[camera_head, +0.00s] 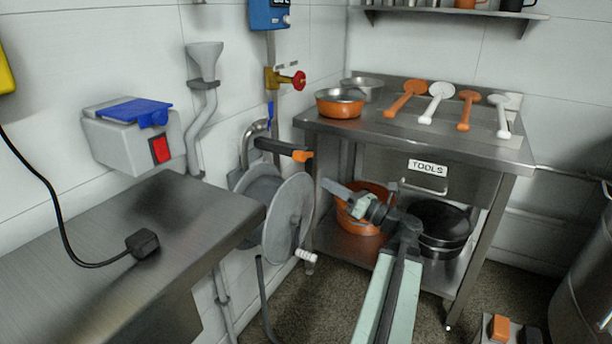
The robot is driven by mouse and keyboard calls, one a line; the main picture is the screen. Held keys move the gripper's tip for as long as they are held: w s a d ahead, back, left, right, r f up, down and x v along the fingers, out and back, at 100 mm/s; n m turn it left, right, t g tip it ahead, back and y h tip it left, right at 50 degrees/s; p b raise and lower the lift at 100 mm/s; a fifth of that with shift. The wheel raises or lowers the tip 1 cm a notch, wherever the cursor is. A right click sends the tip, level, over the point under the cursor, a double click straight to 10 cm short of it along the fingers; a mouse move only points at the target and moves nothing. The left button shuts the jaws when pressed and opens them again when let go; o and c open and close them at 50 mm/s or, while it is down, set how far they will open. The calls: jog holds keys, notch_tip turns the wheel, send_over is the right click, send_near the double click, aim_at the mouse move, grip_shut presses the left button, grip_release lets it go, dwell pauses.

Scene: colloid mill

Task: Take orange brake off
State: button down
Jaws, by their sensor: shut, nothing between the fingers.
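A black lever with an orange tip (302,155) points right from the wall pipe above the grey mill wheel (287,217); it looks like the orange brake. My gripper (328,187) is shut and empty. It points left, below and to the right of the orange tip, and appears apart from it. My arm rises from the bottom of the view. The wheel has a white handle at its lower right. Depth between my gripper and the lever is hard to tell.
A steel bench (130,240) stands at the left. A steel table (455,145) with a tools drawer stands behind my arm, with pans on its lower shelf. Orange and black pedals or blocks (499,328) show at the bottom right.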

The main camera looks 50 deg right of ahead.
aim_at(305, 156)
jog(key=p+x, duration=0.2)
jog(key=x, duration=0.7)
jog(key=shift+w+a, duration=0.15)
jog(key=shift+w, duration=0.15)
jog(key=shift+a+r, duration=0.1)
